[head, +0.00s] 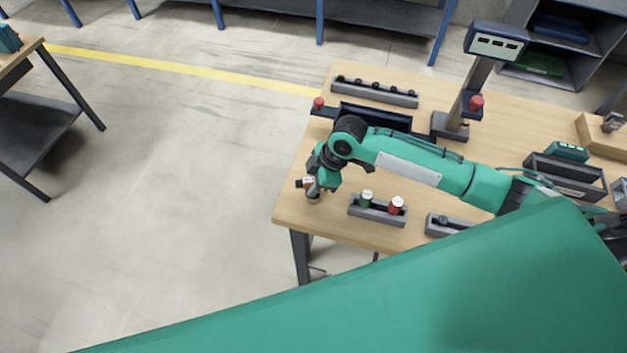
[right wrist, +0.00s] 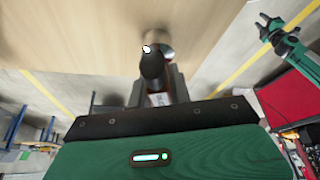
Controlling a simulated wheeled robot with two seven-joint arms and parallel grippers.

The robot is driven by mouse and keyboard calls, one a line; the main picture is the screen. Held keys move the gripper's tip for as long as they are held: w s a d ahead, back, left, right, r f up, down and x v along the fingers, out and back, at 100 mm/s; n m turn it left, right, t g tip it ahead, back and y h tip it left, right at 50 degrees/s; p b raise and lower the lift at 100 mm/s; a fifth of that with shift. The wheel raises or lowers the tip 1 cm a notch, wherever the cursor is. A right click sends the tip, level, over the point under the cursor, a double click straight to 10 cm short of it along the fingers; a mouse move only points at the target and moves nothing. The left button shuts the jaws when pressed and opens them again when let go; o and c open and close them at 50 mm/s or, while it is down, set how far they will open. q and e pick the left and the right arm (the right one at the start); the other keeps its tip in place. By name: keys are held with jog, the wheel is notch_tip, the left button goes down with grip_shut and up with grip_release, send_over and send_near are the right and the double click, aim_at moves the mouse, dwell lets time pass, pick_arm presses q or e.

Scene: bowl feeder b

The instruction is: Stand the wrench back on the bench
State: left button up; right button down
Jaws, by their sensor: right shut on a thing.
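My right gripper (head: 314,190) is over the front left corner of the wooden bench (head: 290,212). It is shut on the wrench (head: 306,183), a small dark tool with a grey end and a light, orange-marked patch. In the right wrist view the dark body of the wrench (right wrist: 152,68) sticks out between the fingers (right wrist: 158,88) toward the bench top, beside a round metallic part. The fingers hide part of it. I cannot tell whether it touches the bench. My left gripper (right wrist: 266,27) shows far off at the upper right of that view, its fingers apart and empty.
A grey holder (head: 376,211) with a green and a red-labelled piece stands just right of my right gripper. A long holder (head: 376,92) lies at the back, beside a post with a display (head: 496,41). Dark bins (head: 565,178) stand at right. The bench's left edge is close.

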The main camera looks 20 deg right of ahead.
jog(key=c, duration=1.3)
grip_release()
jog(key=b+v, duration=0.2)
jog(key=v, duration=0.9)
jog(key=shift+a+b, duration=0.1)
jog(key=shift+b, duration=0.25)
jog(key=shift+d+r, duration=0.2)
jog(key=shift+r, duration=0.4)
jog(key=shift+s, duration=0.1)
